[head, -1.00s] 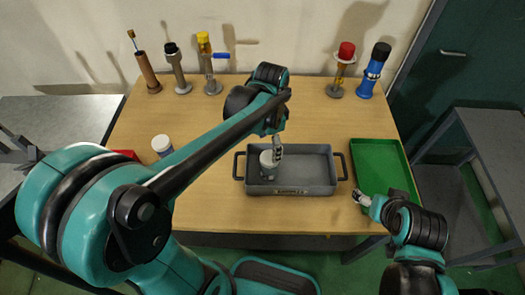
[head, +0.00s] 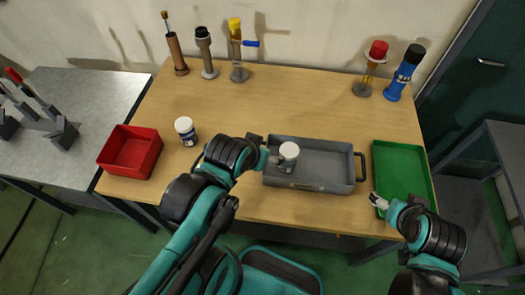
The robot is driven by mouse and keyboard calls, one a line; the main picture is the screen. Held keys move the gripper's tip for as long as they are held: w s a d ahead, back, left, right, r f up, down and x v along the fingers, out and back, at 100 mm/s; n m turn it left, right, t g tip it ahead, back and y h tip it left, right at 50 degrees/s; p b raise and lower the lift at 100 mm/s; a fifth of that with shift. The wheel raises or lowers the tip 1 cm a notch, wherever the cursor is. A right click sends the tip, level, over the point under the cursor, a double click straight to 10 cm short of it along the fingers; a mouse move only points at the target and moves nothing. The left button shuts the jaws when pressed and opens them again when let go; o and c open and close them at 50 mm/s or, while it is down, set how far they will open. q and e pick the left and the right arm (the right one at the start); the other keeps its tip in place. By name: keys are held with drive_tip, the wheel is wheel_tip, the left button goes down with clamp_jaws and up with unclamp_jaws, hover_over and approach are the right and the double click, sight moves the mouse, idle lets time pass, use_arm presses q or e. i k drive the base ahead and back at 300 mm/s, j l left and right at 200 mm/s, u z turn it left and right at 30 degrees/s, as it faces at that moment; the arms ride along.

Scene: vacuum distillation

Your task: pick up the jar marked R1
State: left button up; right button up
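A jar with a white lid (head: 289,150) stands in the left part of the grey tray (head: 335,187). A second white-lidded jar with a dark blue band (head: 186,131) stands on the table beside the red bin. I cannot read a mark R1 on either. My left gripper (head: 273,158) is just left of the jar in the tray, its fingertips at or very near the jar's side. Whether it grips the jar is not clear. My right gripper (head: 377,201) is at the lower left edge of the green tray, away from both jars; its fingers are too small to judge.
A red bin (head: 131,152) stands at the table's left edge. The green tray (head: 403,170) at right looks empty. Several upright tools and stands, including a blue cylinder (head: 403,75), line the back. The middle of the wooden table (head: 300,105) is clear.

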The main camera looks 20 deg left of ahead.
sight(189, 139)
drive_tip(key=k+j+u, duration=0.15)
drive_tip(key=j+u, duration=0.55)
drive_tip(key=k+j+u, duration=0.1)
drive_tip(key=j+u, duration=0.25)
drive_tip(key=i+j+z, duration=0.15)
drive_tip(key=j+z, duration=0.3)
drive_tip(key=i+j+z, duration=0.15)
drive_tip(key=j+z, duration=0.15)
drive_tip(key=z, duration=0.15)
